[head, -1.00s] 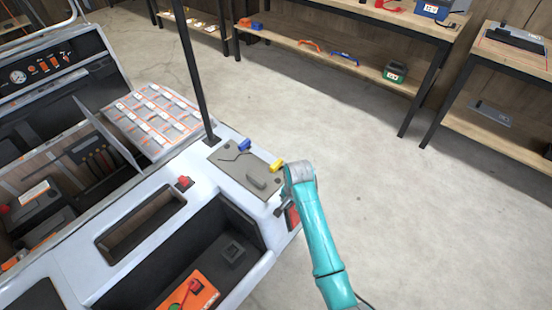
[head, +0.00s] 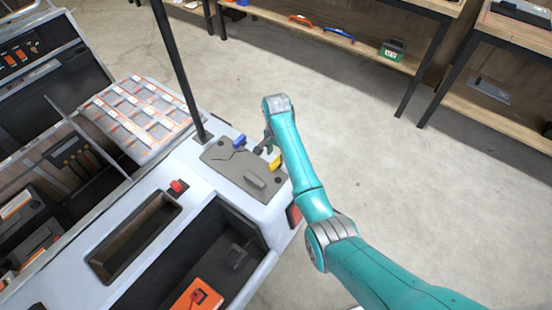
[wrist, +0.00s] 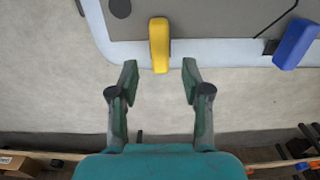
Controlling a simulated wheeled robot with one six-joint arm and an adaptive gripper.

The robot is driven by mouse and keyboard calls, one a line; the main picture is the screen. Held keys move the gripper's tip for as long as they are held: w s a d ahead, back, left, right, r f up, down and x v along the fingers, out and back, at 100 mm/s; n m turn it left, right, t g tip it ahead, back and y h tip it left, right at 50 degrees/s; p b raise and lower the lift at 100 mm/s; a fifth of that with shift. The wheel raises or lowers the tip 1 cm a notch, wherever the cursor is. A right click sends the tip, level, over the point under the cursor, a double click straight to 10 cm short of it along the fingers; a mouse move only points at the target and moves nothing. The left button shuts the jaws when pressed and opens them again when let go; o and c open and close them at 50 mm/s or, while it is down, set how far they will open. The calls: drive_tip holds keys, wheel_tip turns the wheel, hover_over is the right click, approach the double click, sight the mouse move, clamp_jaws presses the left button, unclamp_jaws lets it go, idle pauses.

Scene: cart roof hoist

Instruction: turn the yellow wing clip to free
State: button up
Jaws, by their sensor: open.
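The yellow wing clip (head: 274,163) sits at the right edge of a grey plate (head: 222,162) on the cart's white body. In the wrist view the yellow clip (wrist: 159,45) points across the plate's edge, just ahead of the gap between my fingers. My gripper (wrist: 160,80) is open and empty, with one finger on each side of the clip's line and not touching it. In the head view my gripper (head: 263,146) is partly hidden by my arm, close to the clip. A blue wing clip (head: 239,141) is on the plate's far edge; it also shows in the wrist view (wrist: 295,44).
A dark upright post (head: 178,75) rises beside the plate. A raised block (head: 256,180) is on the plate. A red button (head: 177,186) and open recesses lie to the left. Clear floor lies beyond the cart, with shelves (head: 400,70) farther back.

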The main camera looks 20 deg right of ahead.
sight(276, 160)
drive_tip(key=shift+f, duration=2.25)
clamp_jaws()
